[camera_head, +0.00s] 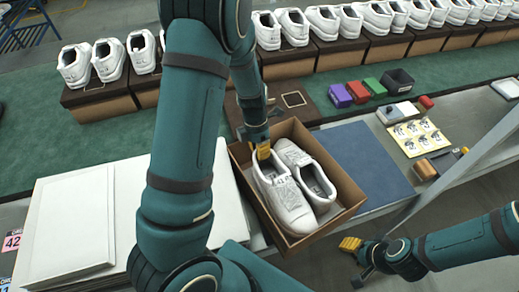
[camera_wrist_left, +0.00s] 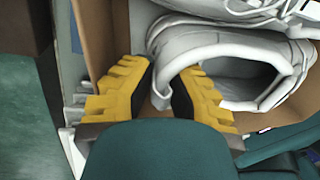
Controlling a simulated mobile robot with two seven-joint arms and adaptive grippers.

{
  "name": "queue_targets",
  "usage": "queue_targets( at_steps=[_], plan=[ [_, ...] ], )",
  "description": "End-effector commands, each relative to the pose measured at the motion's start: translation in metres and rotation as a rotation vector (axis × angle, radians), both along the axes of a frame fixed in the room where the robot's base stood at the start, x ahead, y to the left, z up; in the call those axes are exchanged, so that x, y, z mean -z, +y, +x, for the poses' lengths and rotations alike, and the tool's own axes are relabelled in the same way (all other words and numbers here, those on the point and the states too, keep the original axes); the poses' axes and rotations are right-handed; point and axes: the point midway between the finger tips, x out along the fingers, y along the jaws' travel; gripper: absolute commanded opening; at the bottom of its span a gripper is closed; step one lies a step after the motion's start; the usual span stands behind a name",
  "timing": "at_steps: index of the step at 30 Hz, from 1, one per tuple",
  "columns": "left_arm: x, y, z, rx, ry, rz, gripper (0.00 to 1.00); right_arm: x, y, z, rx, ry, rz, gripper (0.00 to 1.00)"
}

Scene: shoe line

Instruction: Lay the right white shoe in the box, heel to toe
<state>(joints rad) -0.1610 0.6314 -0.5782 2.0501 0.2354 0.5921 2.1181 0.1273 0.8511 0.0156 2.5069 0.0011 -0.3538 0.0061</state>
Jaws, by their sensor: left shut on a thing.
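A cardboard box (camera_head: 348,203) stands open on the bench with two white shoes inside. The nearer-left white shoe (camera_head: 292,208) lies with its heel toward the far end and its toe toward the near end. The other white shoe (camera_head: 309,176) lies alongside, opening toward the near right, toe toward the far end. My left gripper (camera_head: 263,151) is shut on the heel rim of the nearer-left shoe; in the left wrist view its yellow fingers (camera_wrist_left: 170,88) straddle the heel edge of this shoe (camera_wrist_left: 222,50). My right gripper (camera_head: 350,244) hangs right of the box, away from the shoes; its jaw gap is unclear.
White flat boxes or lids (camera_head: 75,225) lie left of the box. A blue-grey mat (camera_head: 362,165) lies to its right. Small coloured blocks (camera_head: 357,91), a dark bin (camera_head: 397,82) and a yellow card (camera_head: 418,137) sit farther right. Rows of white shoes on boxes line the back.

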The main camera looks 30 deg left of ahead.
Motion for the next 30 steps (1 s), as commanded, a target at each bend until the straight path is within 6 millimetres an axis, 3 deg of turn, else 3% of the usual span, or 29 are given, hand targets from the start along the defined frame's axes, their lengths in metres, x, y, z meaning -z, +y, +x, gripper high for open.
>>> queue_targets(
  at_steps=[26,27,29,30],
  plan=[
    [0.012,0.000,0.000,0.001,0.001,0.000,0.00,0.006,0.000,0.000,0.000,0.000,0.000,0.47],
    [0.012,0.000,0.000,0.001,0.001,0.000,0.19,0.006,0.000,0.000,0.000,0.000,0.000,0.47],
    [0.012,0.000,0.000,0.001,0.001,0.000,0.40,0.006,0.000,0.000,0.000,0.000,0.000,0.47],
    [0.012,0.000,0.000,0.001,0.000,-0.001,0.40,0.006,0.000,0.000,0.000,0.000,0.000,0.47]
  ],
)
